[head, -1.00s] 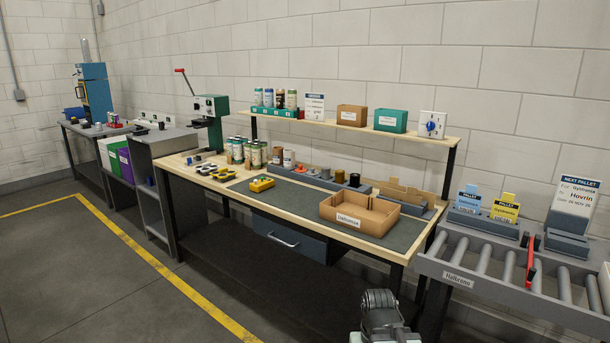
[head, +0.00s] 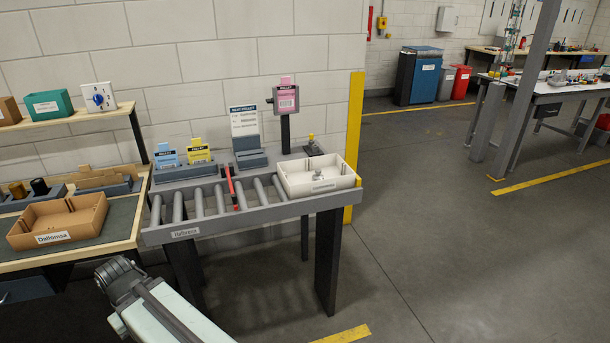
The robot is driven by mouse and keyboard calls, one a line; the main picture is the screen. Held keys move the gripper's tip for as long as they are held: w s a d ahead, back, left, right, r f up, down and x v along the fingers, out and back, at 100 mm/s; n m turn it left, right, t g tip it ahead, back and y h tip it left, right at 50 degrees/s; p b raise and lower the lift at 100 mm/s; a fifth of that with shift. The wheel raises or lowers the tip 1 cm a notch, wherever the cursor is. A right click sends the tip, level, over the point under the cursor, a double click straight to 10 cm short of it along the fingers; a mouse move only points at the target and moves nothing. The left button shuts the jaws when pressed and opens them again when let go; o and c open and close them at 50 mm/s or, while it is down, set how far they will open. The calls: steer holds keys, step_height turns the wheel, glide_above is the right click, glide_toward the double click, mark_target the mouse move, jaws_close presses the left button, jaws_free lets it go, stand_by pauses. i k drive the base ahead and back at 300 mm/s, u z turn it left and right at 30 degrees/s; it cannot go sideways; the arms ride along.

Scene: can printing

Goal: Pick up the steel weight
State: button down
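A small grey metal piece (head: 319,175), which looks like the steel weight, sits inside a white tray (head: 290,192). The tray rests on the right end of the roller conveyor. The piece is too small to see in detail. Part of my arm shows at the bottom left, in front of the conveyor and well apart from the tray. No gripper fingers can be made out, and nothing is seen held.
The roller conveyor (head: 185,233) carries blue and yellow pallet cards and a red bar (head: 230,180). A cardboard box (head: 90,222) stands on the workbench at left. A yellow post (head: 354,140) stands behind the tray. The floor (head: 450,240) at right is open.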

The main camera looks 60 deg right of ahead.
mark_target(318, 177)
steer(key=z, duration=1.3)
steer(key=k, duration=0.95)
steer(key=z, duration=0.45)
steer(key=i, duration=1)
steer(key=u, duration=0.8)
steer(key=i, duration=0.4)
steer(key=u, duration=0.65)
